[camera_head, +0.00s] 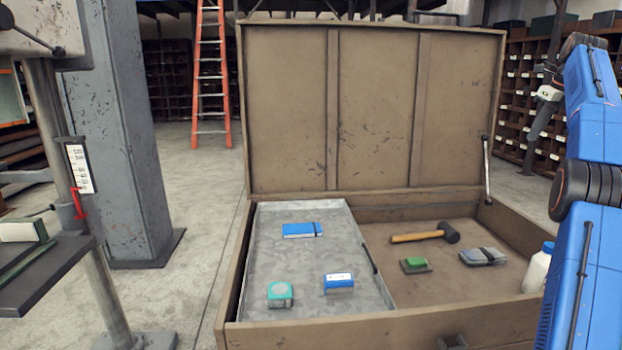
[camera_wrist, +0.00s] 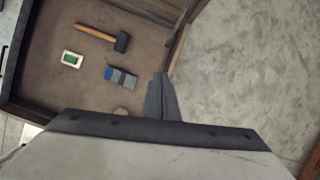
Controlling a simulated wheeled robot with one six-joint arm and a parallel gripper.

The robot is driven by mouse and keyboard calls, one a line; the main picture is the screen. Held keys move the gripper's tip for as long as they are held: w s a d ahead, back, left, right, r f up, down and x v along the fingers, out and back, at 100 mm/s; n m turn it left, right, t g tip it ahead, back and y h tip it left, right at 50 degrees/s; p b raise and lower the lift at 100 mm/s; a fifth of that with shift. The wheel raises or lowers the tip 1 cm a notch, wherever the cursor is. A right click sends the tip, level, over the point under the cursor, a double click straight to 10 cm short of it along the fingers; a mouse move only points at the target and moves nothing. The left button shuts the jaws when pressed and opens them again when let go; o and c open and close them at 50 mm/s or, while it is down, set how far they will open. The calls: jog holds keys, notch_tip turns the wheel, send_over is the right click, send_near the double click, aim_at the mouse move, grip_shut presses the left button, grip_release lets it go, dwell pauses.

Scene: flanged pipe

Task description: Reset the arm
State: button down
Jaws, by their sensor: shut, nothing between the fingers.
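My gripper (camera_wrist: 161,90) shows in the wrist view, its dark fingers together and empty. It hangs over the right part of an open brown chest, near the chest's right wall, with bare floor to its right. In the head view my blue arm rises along the right edge, partly out of frame. Nothing is held. No gripper contact with any object shows.
The chest (camera_head: 400,322) has its lid (camera_head: 375,110) raised. A metal tray (camera_head: 300,262) holds a blue notebook (camera_head: 302,230), a teal tape measure (camera_head: 280,294) and a blue box (camera_head: 339,281). Beside it are a hammer (camera_head: 418,237), a green-topped block (camera_head: 415,265), a grey bundle (camera_head: 483,257) and a white bottle (camera_head: 538,270).

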jog(key=s+a+r+n, duration=0.2)
jog(key=s+a+n, duration=0.15)
jog(key=a, duration=0.45)
jog(key=s+a+r+n, duration=0.1)
jog(key=s+a+n, duration=0.1)
jog(key=a+n, duration=0.35)
jog(key=s+a+f+n, duration=0.2)
jog(key=s+a+n, duration=0.1)
jog(key=s+a, duration=0.4)
jog(key=s+a+f+n, duration=0.2)
jog(key=s+a+n, duration=0.3)
jog(key=a, duration=0.4)
jog(key=s+a+f+n, duration=0.4)
jog(key=s+a+f, duration=0.15)
jog(key=s, duration=0.35)
jog(key=s+a+f+n, duration=0.3)
jog(key=s+a+f, duration=0.2)
jog(key=s+f, duration=0.3)
jog(key=s+a+f+n, duration=0.1)
jog(key=s+f+n, duration=0.3)
jog(key=s+f, duration=0.4)
jog(key=s+a+f+n, duration=0.2)
jog(key=s+f+n, duration=0.2)
jog(key=s+f, duration=0.3)
jog(key=shift+s+a+f+t+h, duration=0.25)
jog(key=shift+s+f+t+h, duration=0.15)
jog(key=shift+s, duration=0.25)
